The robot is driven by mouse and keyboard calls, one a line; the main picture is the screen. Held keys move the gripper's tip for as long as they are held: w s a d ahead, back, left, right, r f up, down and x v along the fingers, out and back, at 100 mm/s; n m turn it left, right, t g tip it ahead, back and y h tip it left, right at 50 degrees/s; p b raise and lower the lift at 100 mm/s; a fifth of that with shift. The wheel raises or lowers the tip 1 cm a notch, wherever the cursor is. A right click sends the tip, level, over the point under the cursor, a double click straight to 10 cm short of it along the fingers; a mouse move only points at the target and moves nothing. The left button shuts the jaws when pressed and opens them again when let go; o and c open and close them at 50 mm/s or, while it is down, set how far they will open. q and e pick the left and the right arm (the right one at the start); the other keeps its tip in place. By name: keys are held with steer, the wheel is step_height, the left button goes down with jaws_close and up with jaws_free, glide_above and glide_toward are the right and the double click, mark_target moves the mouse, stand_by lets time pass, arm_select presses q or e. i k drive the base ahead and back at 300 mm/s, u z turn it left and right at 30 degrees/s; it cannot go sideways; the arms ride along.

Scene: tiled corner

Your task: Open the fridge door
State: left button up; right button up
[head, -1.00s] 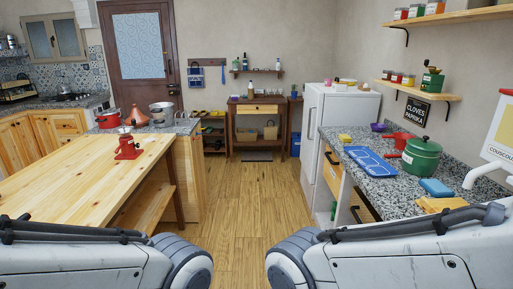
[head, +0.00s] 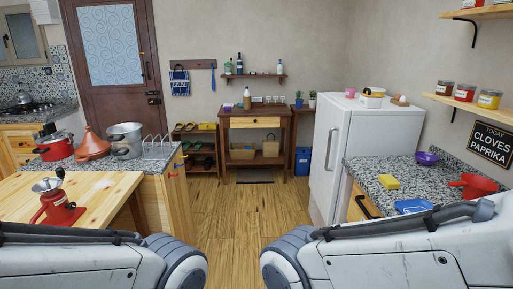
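The white fridge (head: 368,135) stands on the right side of the room, past the end of the granite counter. Its door faces left toward the open floor and looks shut, with a long vertical handle (head: 331,150) on it. A few small items sit on top of the fridge. My two arms show at the bottom left and bottom right, with their rounded joints near the middle. Neither gripper is in view. Both arms are apart from the fridge.
A wooden table (head: 92,195) with a red grinder (head: 58,208) is at left. The right granite counter (head: 395,175) holds a yellow sponge (head: 389,182), a purple bowl (head: 427,158) and a red pan (head: 472,186). The wooden floor (head: 232,215) between them is clear toward the console table (head: 255,123).

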mark_target(332, 124)
steer(key=i, duration=2.75)
steer(key=z, duration=1.3)
